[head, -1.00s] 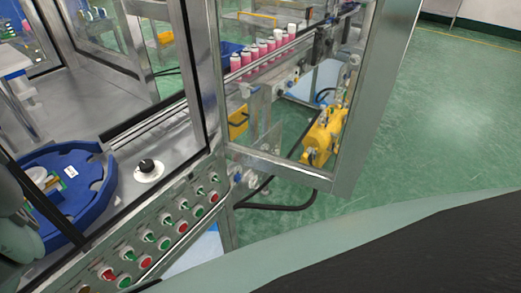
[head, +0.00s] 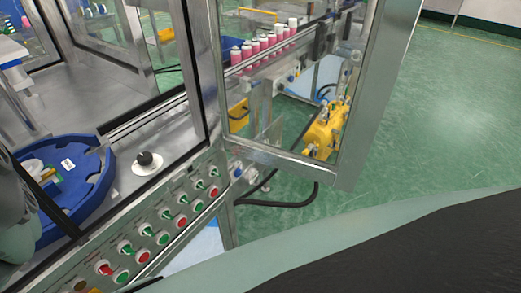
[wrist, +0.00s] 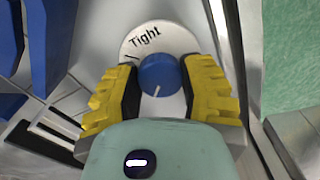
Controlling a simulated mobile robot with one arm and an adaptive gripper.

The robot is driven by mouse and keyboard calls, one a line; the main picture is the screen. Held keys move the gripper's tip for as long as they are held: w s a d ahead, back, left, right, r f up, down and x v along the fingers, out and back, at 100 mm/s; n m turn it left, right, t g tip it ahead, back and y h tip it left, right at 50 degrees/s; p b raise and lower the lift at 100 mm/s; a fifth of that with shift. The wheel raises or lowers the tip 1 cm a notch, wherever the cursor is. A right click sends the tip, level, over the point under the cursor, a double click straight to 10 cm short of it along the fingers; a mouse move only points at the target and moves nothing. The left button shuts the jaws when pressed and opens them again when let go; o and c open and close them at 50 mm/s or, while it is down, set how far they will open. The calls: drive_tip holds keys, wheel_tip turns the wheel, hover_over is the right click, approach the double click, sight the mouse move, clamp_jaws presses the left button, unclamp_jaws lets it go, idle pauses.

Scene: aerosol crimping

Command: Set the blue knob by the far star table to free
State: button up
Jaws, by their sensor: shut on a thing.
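In the wrist view, the blue knob (wrist: 158,73) sits on a round white plate (wrist: 178,38) that reads "Tight" at its upper left. The white line on the knob points toward the bottom of the picture, away from that word. My gripper (wrist: 160,85) has its yellow-and-black fingers on either side of the knob and is shut on it. Any other label on the plate is hidden by the fingers. In the head view, a blue star table (head: 98,198) is at the left, partly behind my arm. My gripper's fingertips do not show there.
A black-topped knob (head: 148,161) on a white disc stands beside the star table in the head view. A panel of red and green buttons and switches (head: 163,238) runs along the front. An open framed glass door (head: 345,165) stands right of it. Green floor is clear at the right.

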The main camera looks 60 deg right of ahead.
drive_tip(key=shift+d, duration=0.2)
drive_tip(key=o, duration=0.9)
drive_tip(key=shift+s+d+f, duration=0.1)
drive_tip(key=o, duration=0.3)
wheel_tip(320, 180, up, 12)
idle(0.4)
